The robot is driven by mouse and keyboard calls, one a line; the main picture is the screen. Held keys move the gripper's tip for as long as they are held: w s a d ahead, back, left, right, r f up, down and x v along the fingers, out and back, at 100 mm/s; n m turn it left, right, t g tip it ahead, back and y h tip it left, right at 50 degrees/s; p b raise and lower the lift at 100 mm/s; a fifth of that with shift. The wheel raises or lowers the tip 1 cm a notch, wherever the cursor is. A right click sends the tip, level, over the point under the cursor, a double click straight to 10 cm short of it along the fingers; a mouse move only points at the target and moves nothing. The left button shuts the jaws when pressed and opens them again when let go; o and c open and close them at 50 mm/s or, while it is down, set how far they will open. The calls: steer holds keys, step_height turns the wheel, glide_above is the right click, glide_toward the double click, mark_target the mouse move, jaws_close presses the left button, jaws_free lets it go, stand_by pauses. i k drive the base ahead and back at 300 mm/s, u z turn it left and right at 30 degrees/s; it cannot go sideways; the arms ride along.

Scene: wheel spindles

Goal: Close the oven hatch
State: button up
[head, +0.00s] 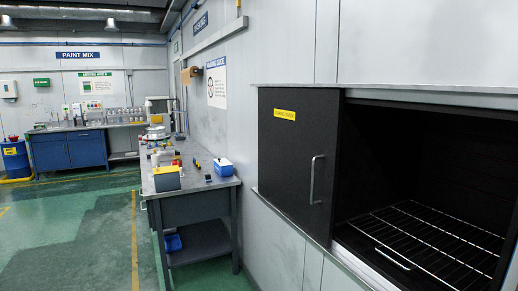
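The oven hatch (292,165) is a dark panel with a yellow label (285,115) near its top and a pale vertical handle (317,180) near its right edge. It stands to the left of the oven opening (425,150), which is uncovered. Inside the opening, a wire rack (430,240) lies low in the dark chamber and looks empty. A second small handle (393,258) shows at the front of the rack. My gripper is not in the head view.
A grey workbench (195,180) with tools and small boxes stands left of the hatch. A blue cabinet (68,150) and a blue drum (15,160) stand at the back left. The green floor (85,235) at the left is clear. A ledge (345,255) runs below the opening.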

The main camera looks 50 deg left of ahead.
mark_target(299, 128)
steer(key=u, duration=2.05)
steer(key=i, duration=0.85)
steer(key=u, duration=0.55)
steer(key=i, duration=2.15)
steer(key=z, duration=0.2)
